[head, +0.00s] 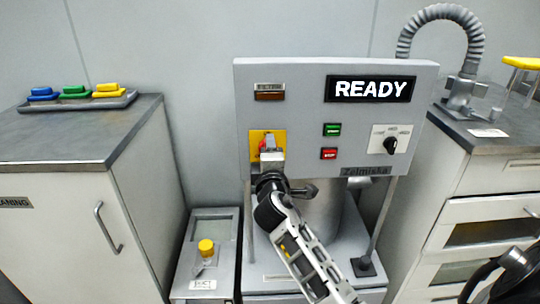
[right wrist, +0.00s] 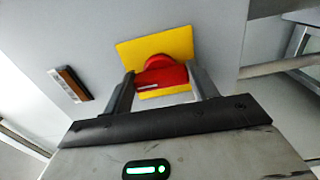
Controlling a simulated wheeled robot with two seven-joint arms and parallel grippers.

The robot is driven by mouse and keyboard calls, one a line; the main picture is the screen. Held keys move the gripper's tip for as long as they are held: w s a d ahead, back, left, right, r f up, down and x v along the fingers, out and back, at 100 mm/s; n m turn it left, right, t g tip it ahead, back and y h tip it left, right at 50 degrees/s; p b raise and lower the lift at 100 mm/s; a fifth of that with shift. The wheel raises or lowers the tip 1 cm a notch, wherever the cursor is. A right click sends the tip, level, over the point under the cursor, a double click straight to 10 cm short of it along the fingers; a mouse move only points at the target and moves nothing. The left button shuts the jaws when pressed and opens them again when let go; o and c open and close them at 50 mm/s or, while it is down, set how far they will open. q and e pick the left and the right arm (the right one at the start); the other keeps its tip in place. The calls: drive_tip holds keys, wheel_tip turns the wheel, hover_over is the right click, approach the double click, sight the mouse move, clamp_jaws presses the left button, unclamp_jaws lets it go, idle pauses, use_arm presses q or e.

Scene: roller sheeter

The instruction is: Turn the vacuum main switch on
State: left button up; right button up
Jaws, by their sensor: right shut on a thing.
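The main switch is a red rotary knob (right wrist: 167,72) on a square yellow plate (right wrist: 131,52). In the head view the yellow plate (head: 253,138) is on the left of the grey machine's front panel (head: 300,80), with the red knob mostly hidden behind my gripper. My right gripper (head: 270,152) reaches up to the panel there. In the right wrist view its two fingers (right wrist: 161,78) stand on either side of the red knob, shut on it. A short white mark shows on the knob; I cannot tell its set position. My left gripper is not in view.
The panel carries a READY display (head: 370,89), a green button (head: 332,130), a red button (head: 329,153), a black selector knob (head: 390,146) and a brownish lamp (head: 270,96). A cabinet (head: 60,135) stands left; a drawer unit (head: 480,200) with a grey hose (head: 440,12) stands right.

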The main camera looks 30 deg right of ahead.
drive_tip(key=o, duration=1)
drive_tip(key=v, duration=1.2)
drive_tip(key=shift+b, duration=0.4)
drive_tip(key=shift+s, duration=0.1)
